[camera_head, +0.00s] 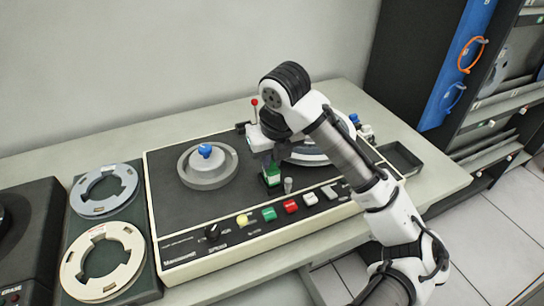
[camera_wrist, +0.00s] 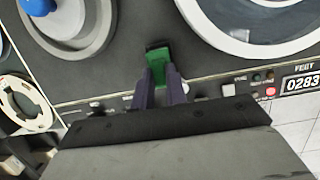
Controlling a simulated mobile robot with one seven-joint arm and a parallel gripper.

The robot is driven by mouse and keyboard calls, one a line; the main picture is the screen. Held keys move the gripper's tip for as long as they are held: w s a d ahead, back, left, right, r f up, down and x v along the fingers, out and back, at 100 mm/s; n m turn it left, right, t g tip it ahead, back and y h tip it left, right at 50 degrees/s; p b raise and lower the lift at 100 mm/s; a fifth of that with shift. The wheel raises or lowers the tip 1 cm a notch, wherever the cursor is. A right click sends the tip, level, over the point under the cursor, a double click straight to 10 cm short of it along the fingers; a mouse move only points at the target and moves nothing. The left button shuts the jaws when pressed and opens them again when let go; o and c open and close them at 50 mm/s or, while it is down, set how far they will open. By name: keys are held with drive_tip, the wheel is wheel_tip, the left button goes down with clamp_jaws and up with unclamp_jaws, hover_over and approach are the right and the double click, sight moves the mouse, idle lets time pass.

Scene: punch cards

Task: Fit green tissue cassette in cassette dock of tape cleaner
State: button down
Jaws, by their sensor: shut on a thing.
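The tape cleaner (camera_head: 170,227) is a cream and black machine on the bench, with reels on its dark top and coloured buttons along its front. The green cassette (camera_head: 271,176) is at the middle of its deck, between the two reels and behind the buttons. It also shows in the wrist view (camera_wrist: 158,65), between the fingertips. My gripper (camera_head: 270,163) points down and is shut on the green cassette; its fingers show in the wrist view (camera_wrist: 160,85). A black edge shows at the cassette's far end. I cannot tell the dock apart or whether the cassette is seated.
A left reel hub with a blue knob (camera_head: 205,152) and a right reel (camera_head: 310,153) flank the cassette. A red-tipped lever (camera_head: 254,103) stands behind. Two loose reels (camera_head: 103,190) lie left, and an empty dark tray (camera_head: 400,158) lies right.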

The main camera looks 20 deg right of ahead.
sight(272, 162)
drive_tip(key=shift+s+b+x, duration=0.15)
drive_tip(key=shift+b+x, duration=0.3)
drive_tip(key=shift+x, duration=0.15)
drive_tip(key=shift+s+b+x, duration=0.15)
drive_tip(key=shift+b+x, duration=0.3)
drive_tip(key=shift+x, duration=0.1)
idle(0.4)
drive_tip(key=c, duration=1.3)
unclamp_jaws()
drive_tip(key=shift+c, duration=1.1)
drive_tip(key=shift+r, duration=0.1)
drive_tip(key=p+v, duration=0.2)
drive_tip(key=w+p+v, duration=0.1)
drive_tip(key=p+v, duration=0.1)
drive_tip(key=v, duration=0.1)
drive_tip(key=w+p+v, duration=0.1)
drive_tip(key=p+v, duration=0.1)
drive_tip(key=shift+s+r+p, duration=0.15)
drive_tip(key=shift+r+p, duration=0.2)
drive_tip(key=shift+r, duration=0.2)
drive_tip(key=shift+f, duration=0.1)
